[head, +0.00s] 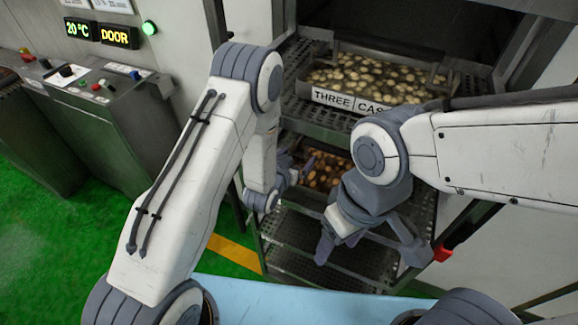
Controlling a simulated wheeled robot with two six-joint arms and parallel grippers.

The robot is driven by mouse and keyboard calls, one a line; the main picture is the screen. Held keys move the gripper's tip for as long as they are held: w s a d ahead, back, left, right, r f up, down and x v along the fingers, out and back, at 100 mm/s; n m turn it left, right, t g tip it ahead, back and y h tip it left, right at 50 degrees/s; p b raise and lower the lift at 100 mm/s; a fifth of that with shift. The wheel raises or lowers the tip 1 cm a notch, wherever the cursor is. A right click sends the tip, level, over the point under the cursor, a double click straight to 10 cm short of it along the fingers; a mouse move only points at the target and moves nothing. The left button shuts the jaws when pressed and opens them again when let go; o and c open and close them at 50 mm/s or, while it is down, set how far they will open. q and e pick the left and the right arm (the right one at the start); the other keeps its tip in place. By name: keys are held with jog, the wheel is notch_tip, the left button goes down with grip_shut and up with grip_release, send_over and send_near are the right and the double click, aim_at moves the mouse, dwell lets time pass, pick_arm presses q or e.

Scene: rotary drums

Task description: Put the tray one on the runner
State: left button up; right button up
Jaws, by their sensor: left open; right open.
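A tray labelled "THREE" (345,100), filled with pale round pieces, sits on an upper level of the metal rack. A lower tray of brown pieces (325,172) is partly hidden behind my arms; its label does not show, so I cannot tell whether it is tray one. Below it are bare metal runners (300,232) of the rack. My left gripper (300,172) is open at the left side of the lower tray; I cannot tell whether it touches it. My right gripper (370,250) is open, its fingers spread in front of the lower rack levels.
A control panel (95,85) with buttons stands at the left. The wall display (100,33) reads "20°C" and "DOOR" beside a green light. A red part (442,253) is at the rack's right edge. Green floor (60,255) is open at the left.

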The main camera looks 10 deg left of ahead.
pick_arm(q)
jog(key=b+v, duration=0.1)
jog(key=v, duration=0.6)
jog(key=shift+s+a+r+b, duration=0.1)
jog(key=shift+s+r+b, duration=0.15)
jog(key=shift+s+b, duration=0.1)
jog(key=p+v, duration=0.2)
jog(key=p, duration=0.2)
jog(key=shift+w+r+p, duration=0.1)
jog(key=shift+p, duration=0.2)
jog(key=shift+s+a+p, duration=0.1)
jog(key=shift+s+p, duration=0.15)
jog(key=shift+p, duration=0.15)
jog(key=shift+w+d+r+g, duration=0.15)
jog(key=shift+d+g, duration=0.25)
jog(key=shift+d, duration=0.05)
jog(key=s+d+r+m+g+y, duration=0.1)
jog(key=s+d+r+m+g, duration=0.1)
jog(key=s+d+r+g, duration=0.45)
jog(key=s+a+r+m+g+y, duration=0.1)
jog(key=s+a+r+g, duration=0.1)
jog(key=s+r, duration=0.3)
jog(key=s+a+r+m+g+y, duration=0.1)
jog(key=s+r+g, duration=0.3)
jog(key=s, duration=1)
jog(key=shift+a+r, duration=0.75)
jog(key=shift+r, duration=0.1)
jog(key=shift+s, duration=0.1)
